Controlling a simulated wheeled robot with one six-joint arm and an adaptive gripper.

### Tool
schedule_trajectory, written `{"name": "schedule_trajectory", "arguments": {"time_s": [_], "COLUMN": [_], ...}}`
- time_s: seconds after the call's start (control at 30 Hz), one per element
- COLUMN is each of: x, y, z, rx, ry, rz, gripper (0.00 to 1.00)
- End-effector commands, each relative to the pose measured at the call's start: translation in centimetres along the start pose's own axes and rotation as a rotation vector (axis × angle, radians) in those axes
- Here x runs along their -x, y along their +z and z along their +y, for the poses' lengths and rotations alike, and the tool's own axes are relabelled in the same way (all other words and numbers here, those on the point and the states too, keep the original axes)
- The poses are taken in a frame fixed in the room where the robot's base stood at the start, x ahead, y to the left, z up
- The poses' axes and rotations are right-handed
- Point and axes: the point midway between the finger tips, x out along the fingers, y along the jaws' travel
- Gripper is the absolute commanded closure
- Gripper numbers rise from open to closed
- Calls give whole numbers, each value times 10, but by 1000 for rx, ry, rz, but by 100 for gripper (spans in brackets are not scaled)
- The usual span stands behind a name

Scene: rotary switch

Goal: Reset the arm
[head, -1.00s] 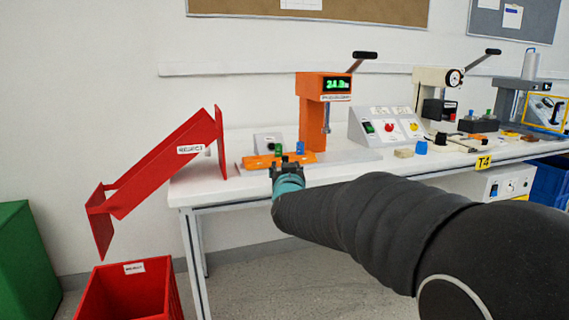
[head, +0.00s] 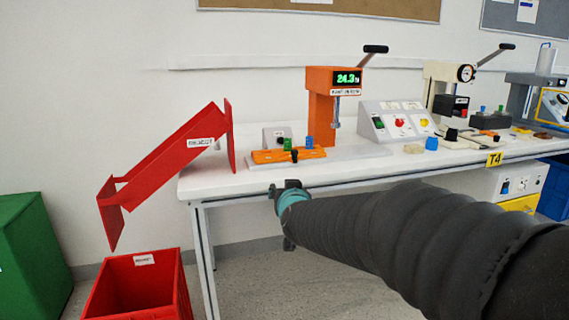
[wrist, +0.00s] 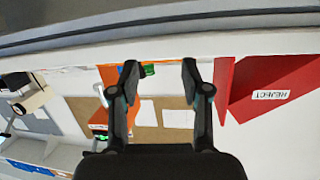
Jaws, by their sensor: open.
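My gripper (head: 287,190) is in front of the white table's front edge, a little below the tabletop, in the head view. In the wrist view my gripper (wrist: 160,78) is open, with nothing between its two fingers. The orange press (head: 320,100) with a lit green readout stands on the table behind it. A small box with a black rotary knob (head: 279,139) sits left of the press. The orange fixture (head: 268,156) with green and blue pieces lies on a grey plate in front of that box, apart from my gripper.
A red reject chute (head: 165,160) slopes down left of the table above a red bin (head: 140,285). A green bin (head: 30,250) is at far left. A control box (head: 395,122) with coloured knobs and other bench equipment stand to the right. The floor before the table is clear.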

Motion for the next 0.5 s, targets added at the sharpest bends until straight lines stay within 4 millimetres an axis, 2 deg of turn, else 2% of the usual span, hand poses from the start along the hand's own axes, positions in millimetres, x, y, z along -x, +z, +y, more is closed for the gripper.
{"name": "schedule_trajectory", "arguments": {"time_s": [0.03, 0.1, 0.17, 0.27, 0.37, 0.5], "x": [3, 18, 35, 74, 121, 196], "y": [27, 58, 82, 114, 141, 171], "z": [-7, -14, -16, -10, 4, 35], "rx": [-3, -5, -6, -5, 0, 9], "ry": [-34, -80, -107, -127, -122, -70], "rz": [-95, -223, -327, -493, -651, -842], "gripper": [53, 53, 53, 53, 53, 53]}}
